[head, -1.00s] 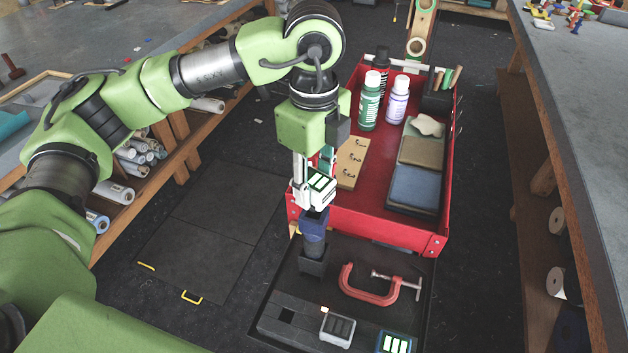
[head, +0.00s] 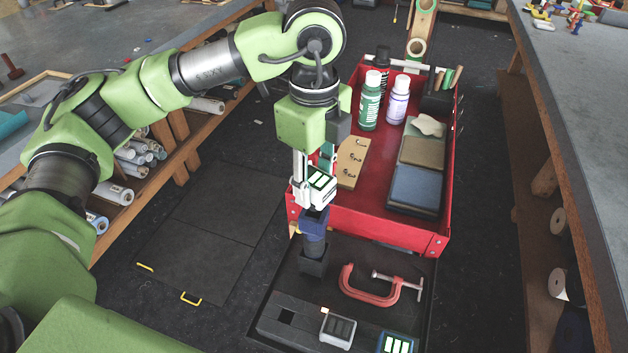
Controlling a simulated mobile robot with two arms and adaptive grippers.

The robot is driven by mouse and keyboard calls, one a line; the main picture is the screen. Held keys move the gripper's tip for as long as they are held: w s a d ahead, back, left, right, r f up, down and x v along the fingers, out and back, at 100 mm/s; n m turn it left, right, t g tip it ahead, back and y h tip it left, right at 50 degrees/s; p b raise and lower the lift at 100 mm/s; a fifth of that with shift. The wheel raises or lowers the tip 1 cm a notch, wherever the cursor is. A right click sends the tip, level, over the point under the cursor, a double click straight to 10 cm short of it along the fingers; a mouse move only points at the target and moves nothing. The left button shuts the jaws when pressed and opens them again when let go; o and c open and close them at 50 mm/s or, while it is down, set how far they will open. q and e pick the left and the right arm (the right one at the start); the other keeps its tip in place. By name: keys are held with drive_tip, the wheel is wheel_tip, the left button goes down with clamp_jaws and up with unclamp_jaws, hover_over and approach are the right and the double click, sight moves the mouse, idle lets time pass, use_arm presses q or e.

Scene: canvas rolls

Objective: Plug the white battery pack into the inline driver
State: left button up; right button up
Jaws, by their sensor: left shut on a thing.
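My left gripper (head: 312,183) points down, shut on the white battery pack (head: 322,181), which shows lit pale green bars on its face. The inline driver (head: 314,222) is dark blue and dark grey. It stands upright in a square black holder (head: 312,263) directly below the pack. The pack's underside is at the driver's top; I cannot tell whether it is seated or just touching. My right gripper is out of view.
A black tray (head: 270,308) holds a red clamp (head: 375,290), a grey pack (head: 338,328) and a blue-edged lit pack (head: 396,343). Behind is a red cart (head: 375,232) with bottles and folded cloths. Benches flank both sides; open floor lies left.

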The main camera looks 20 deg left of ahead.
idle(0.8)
use_arm(q)
drive_tip(key=shift+f+b, duration=2.35)
drive_tip(key=shift+b, duration=0.05)
drive_tip(key=o, duration=1.2)
drive_tip(key=shift+r, duration=0.1)
